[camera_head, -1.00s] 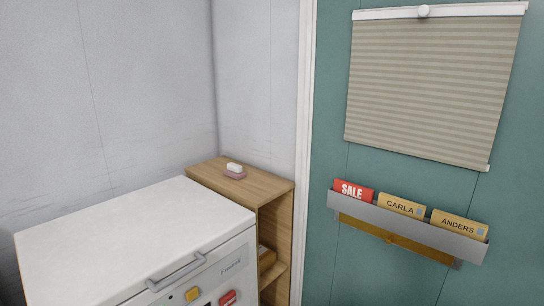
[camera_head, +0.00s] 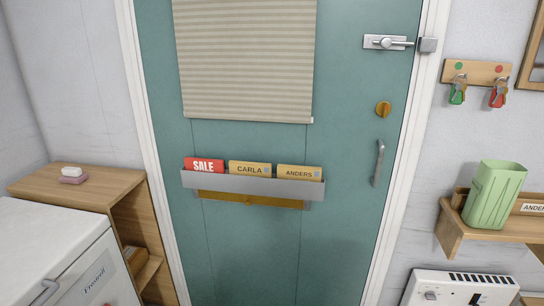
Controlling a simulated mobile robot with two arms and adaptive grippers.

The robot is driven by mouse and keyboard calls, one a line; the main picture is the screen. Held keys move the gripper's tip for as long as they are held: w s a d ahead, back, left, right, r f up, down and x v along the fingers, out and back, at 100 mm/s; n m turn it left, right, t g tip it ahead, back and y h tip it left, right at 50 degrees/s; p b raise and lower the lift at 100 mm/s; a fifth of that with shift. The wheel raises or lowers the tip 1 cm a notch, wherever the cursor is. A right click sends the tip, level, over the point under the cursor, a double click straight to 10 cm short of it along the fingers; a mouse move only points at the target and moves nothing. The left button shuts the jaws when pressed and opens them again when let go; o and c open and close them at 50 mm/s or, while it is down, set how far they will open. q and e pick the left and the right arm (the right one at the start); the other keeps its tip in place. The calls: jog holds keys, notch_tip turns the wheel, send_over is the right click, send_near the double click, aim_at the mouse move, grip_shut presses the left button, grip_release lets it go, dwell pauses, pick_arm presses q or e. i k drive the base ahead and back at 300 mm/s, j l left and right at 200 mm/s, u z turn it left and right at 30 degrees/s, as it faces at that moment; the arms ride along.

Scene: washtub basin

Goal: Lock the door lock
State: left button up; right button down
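A teal door (camera_head: 240,150) fills the middle of the head view and sits within its white frame. A silver slide bolt (camera_head: 388,42) is mounted at its upper right. A separate metal catch (camera_head: 428,45) is on the frame just to the right. The rod points toward the catch; I cannot tell whether its tip is inside. A round brass turn knob (camera_head: 383,108) sits below the bolt, and a grey pull handle (camera_head: 378,163) is below that. Neither of my grippers is in view.
A grey letter rack (camera_head: 250,187) with cards and a blind (camera_head: 245,60) hang on the door. At right are a key rack (camera_head: 476,71), a green cup (camera_head: 494,195) on a shelf, and a white heater (camera_head: 460,290). At left are a wooden cabinet (camera_head: 95,187) and a white appliance (camera_head: 45,240).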

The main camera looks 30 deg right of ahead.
aim_at(383, 108)
jog(key=z, duration=1.7)
